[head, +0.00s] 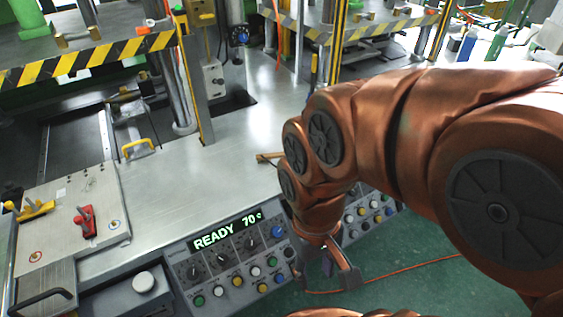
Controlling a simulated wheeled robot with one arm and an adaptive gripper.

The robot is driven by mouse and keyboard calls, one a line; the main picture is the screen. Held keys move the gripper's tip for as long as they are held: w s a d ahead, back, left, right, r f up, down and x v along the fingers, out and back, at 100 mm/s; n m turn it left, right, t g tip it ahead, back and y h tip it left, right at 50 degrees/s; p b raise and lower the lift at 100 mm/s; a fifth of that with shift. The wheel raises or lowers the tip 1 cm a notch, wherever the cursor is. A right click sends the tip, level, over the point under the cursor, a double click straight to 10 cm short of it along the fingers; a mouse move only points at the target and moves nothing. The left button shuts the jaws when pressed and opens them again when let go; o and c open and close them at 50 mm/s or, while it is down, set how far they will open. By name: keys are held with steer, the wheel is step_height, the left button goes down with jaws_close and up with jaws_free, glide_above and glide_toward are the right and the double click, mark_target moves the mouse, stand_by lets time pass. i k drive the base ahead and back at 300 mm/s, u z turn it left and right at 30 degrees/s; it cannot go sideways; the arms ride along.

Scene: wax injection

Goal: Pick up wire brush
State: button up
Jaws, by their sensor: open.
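A thin tan wooden piece (268,157) lies on the grey metal table, just left of my arm. It may be the handle of the wire brush, but my arm covers the rest and no bristles show. My gripper (329,270) is at the lower middle, below my copper-coloured wrist, in front of the control panel and over the green floor. It is open, and nothing shows held in it. It is apart from the wooden piece, lower and to the right.
A control panel (232,262) with knobs, buttons and a lit READY 70 display runs along the table's front. Yellow-black striped bars (88,60) and posts stand behind. A plate with red and yellow clamps (70,215) is at left. The grey table (225,165) is clear mid-left. An orange cable lies on the floor.

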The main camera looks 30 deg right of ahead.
mark_target(276, 155)
steer(key=z, duration=0.35)
steer(key=i, duration=0.4)
steer(key=u, duration=2.05)
steer(key=k, duration=0.65)
steer(key=z, duration=0.3)
